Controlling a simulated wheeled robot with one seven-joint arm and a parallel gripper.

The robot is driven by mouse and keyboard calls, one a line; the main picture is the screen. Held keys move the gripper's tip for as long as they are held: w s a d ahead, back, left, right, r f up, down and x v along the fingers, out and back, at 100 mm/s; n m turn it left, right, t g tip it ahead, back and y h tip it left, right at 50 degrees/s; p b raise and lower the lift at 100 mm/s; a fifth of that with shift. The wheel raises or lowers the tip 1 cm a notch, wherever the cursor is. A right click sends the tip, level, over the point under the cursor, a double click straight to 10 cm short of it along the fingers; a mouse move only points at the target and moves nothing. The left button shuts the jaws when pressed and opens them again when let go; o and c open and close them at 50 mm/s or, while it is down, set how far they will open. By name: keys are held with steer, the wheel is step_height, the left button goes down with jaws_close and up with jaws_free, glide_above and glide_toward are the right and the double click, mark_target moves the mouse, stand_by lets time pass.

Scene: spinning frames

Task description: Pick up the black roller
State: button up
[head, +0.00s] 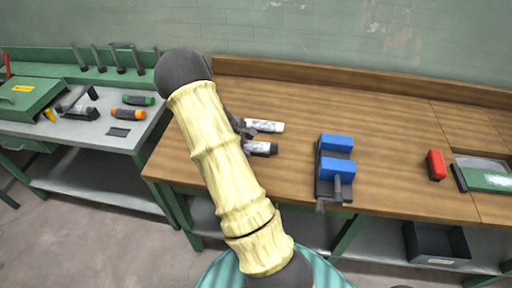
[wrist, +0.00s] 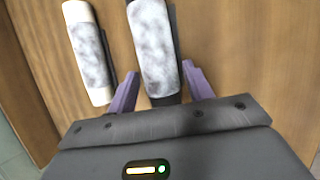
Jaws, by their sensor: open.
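The black roller (head: 262,148) lies on the wooden workbench in the head view, partly hidden by my arm. In the wrist view the black roller (wrist: 153,45) has a mottled grey-white body and a dark end near my gripper. My gripper (wrist: 159,70) is open, with one purple finger on each side of this roller's dark end. The fingers look apart from it, though contact is hard to judge. In the head view my gripper (head: 243,132) is mostly hidden behind my arm.
A similar white-ended roller (wrist: 88,52) lies just left of my left finger; it also shows in the head view (head: 265,126). A blue vise (head: 336,168) stands to the right on the wooden workbench (head: 390,120). A red object (head: 436,165) lies farther right. A tool bench (head: 80,140) stands left.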

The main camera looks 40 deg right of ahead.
mark_target(247, 144)
steer(key=c, duration=0.8)
steer(key=shift+c, duration=0.2)
step_height(247, 144, up, 10)
steer(key=b, duration=0.1)
